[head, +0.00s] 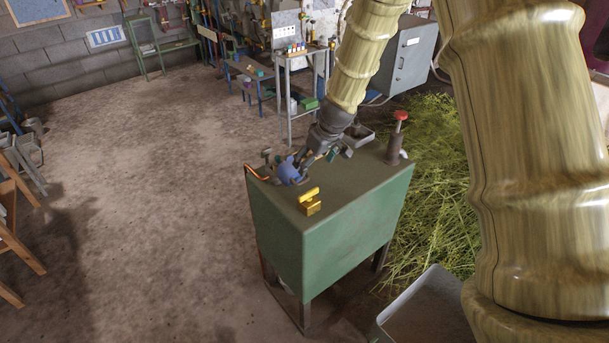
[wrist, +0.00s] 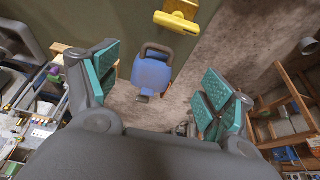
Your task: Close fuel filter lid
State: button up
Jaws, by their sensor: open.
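A small blue fitting (head: 289,171), which looks like the fuel filter, is at the left edge of the green cabinet top (head: 345,178). In the wrist view the blue fitting (wrist: 152,76) has a dark grey loop-shaped part on it. I cannot tell which part is the lid or how far it stands open. My gripper (head: 308,160) is just above and behind the fitting in the head view. In the wrist view my gripper (wrist: 158,68) is open, its teal-padded fingers apart on either side of the fitting, with visible gaps and nothing held.
A yellow block with a lever (head: 309,202) sits near the cabinet's front edge, and shows in the wrist view (wrist: 177,21). A red-knobbed dark cylinder (head: 397,140) stands at the right back corner. An orange hose (head: 256,173) is at the left edge.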

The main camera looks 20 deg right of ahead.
aim_at(304, 181)
jog(key=shift+p+x, duration=1.7)
jog(key=shift+x, duration=3.75)
jog(key=shift+c, duration=0.2)
jog(key=shift+s+r, duration=0.15)
jog(key=shift+s, duration=0.1)
jog(key=c, duration=1.7)
jog(key=shift+w, duration=0.15)
grip_shut()
